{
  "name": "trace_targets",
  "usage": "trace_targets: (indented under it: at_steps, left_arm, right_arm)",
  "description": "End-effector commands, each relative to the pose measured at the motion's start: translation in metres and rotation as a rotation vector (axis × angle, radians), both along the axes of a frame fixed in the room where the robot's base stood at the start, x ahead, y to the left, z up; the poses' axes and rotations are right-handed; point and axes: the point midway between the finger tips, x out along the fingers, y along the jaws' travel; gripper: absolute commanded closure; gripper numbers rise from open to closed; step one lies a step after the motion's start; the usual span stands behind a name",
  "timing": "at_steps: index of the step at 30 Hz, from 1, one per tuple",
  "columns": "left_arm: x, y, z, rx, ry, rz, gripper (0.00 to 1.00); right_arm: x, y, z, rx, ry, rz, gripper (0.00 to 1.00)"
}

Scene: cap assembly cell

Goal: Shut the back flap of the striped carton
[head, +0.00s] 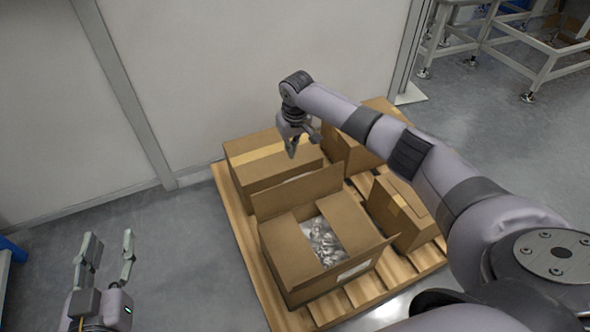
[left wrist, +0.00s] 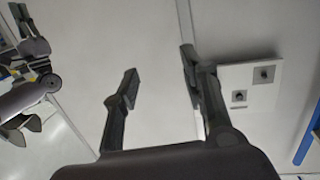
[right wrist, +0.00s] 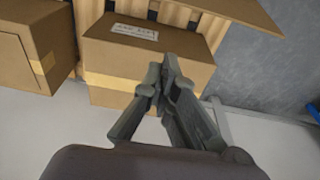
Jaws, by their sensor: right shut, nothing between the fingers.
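The open carton (head: 290,272) stands in the middle of the pallet with silvery parts inside and a white label on its front. I see no clear stripes on it. Its back flap (head: 298,190) stands up; its side flaps look spread and its front is partly seen. A brown flap (right wrist: 235,10) shows at the top of the right wrist view, probably the same one. My right gripper (head: 304,143) is shut and empty, above the back of the pallet, behind and above the flap, apart from it. My left gripper (head: 110,245) is open and empty, over the floor at left.
A closed carton with a yellow tape band (head: 270,155) stands behind the open one; it also shows in the right wrist view (right wrist: 150,55). More cartons (head: 405,212) stand at right on the wooden pallet (head: 243,235). A pale wall (head: 240,70) rises close behind. The floor at left is clear.

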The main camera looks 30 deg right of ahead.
Motion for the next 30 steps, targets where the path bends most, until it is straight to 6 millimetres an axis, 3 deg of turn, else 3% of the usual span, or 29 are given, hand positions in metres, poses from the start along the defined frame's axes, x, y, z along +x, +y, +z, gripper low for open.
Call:
trace_targets:
  at_steps: [11,21,30]
  left_arm:
    - [-0.007,-0.01,0.076,-0.113,-0.427,-0.026,0.6]
    - [-0.045,-0.008,0.135,-0.219,-0.801,-0.045,0.6]
    - [-0.047,-0.007,0.139,-0.224,-0.817,-0.046,0.6]
  right_arm:
    - [0.007,0.001,-0.043,0.001,0.0,0.001,1.0]
    - [0.011,0.0,-0.073,0.0,-0.002,0.001,1.0]
    - [-0.019,0.001,-0.065,-0.001,-0.003,0.004,1.0]
